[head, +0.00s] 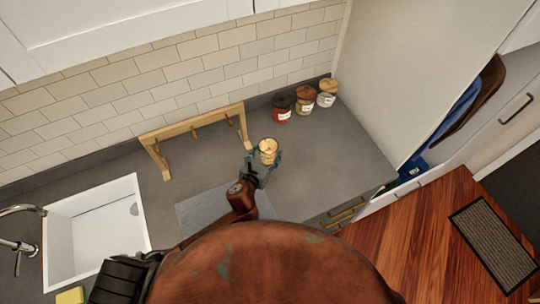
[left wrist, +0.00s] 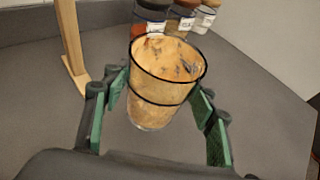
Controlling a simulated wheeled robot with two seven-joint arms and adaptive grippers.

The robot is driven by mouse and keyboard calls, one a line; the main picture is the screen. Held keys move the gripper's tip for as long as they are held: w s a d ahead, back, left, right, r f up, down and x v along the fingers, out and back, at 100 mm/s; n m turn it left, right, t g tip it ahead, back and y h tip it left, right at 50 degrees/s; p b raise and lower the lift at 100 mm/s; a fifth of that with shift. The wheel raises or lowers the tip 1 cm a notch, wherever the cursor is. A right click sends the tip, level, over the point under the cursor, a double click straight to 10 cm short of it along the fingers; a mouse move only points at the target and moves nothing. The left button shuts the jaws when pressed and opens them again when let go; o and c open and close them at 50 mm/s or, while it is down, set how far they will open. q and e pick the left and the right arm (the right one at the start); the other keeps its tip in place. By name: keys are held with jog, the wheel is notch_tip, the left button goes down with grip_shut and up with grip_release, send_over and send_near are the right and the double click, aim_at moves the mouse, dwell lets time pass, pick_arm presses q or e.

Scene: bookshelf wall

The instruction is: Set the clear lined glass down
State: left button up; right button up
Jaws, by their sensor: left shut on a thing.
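The clear lined glass (head: 268,147) is upright over the grey counter in the head view, to the right of a wooden rack. In the left wrist view the glass (left wrist: 165,90) shows dark lines around its rim and middle, and it looks amber-tinted. My left gripper (head: 266,157) is shut on the glass, with its green finger pads on either side of it. I cannot tell whether the base of the glass touches the counter. My right gripper is not in view.
A wooden rack (head: 192,127) stands left of the glass. Several lidded jars (head: 305,99) stand at the back right by the tiled wall. A white sink (head: 97,235) is at the left, and a grey mat (head: 200,213) lies nearer me. The counter (head: 345,155) right of the glass is clear.

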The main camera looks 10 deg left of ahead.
aim_at(271, 149)
pick_arm(q)
jog(key=w+f, duration=0.1)
jog(key=f, duration=0.1)
jog(key=w, duration=0.1)
jog(key=shift+w+d+f, duration=0.25)
jog(key=shift+w+f, duration=0.05)
jog(key=shift+f, duration=0.1)
jog(key=shift+f+b, duration=0.35)
jog(key=shift+f, duration=1.15)
jog(key=shift+f, duration=0.1)
jog(key=o, duration=1.4)
jog(key=shift+o, duration=0.2)
